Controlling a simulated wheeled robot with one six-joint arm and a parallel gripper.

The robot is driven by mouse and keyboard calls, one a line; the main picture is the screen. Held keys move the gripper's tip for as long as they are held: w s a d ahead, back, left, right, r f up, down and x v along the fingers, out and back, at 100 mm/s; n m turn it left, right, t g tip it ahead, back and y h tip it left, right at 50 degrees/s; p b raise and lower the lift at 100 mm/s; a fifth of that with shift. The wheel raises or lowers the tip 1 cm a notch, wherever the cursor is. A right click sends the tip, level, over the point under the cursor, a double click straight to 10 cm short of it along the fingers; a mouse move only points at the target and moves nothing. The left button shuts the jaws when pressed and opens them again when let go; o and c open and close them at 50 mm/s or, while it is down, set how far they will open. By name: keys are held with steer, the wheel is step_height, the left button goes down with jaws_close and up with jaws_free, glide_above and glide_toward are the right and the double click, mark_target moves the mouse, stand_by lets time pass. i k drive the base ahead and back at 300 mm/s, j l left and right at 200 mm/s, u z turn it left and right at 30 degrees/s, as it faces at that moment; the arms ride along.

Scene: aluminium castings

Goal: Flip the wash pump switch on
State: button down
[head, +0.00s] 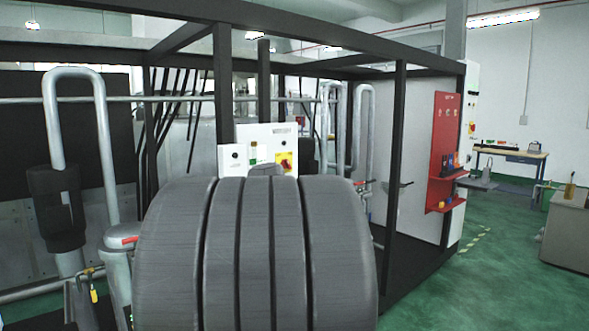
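A white control panel (268,132) stands upright in the middle of the head view, behind a large dark grey ribbed shape in the foreground. On it are a yellow and red rotary switch (287,162) and a small green-marked part (253,153). A smaller white box (231,161) with a dark round knob (235,155) sits at its left. The labels are too small to read, so I cannot tell which one is the wash pump switch, or its position. The ribbed shape hides the panel's lower part. My gripper is not in view.
A black frame (399,150) encloses the equipment. Grey bent pipes (103,150) rise at the left, with a yellow-tagged valve (93,293) below. A red board (443,150) with shelves hangs at the right. Green floor (490,270) is open at right, before a grey cabinet (568,235).

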mark_target(285, 163)
steer(key=i+l+z, duration=0.1)
steer(key=i+l, duration=0.2)
steer(key=i, duration=0.25)
steer(key=i+l+z, duration=0.15)
steer(key=i, duration=0.35)
steer(key=i+l+z, duration=0.1)
steer(key=i+l, duration=0.15)
steer(key=i, duration=0.3)
steer(key=i+l+z, duration=0.15)
steer(key=i, duration=0.4)
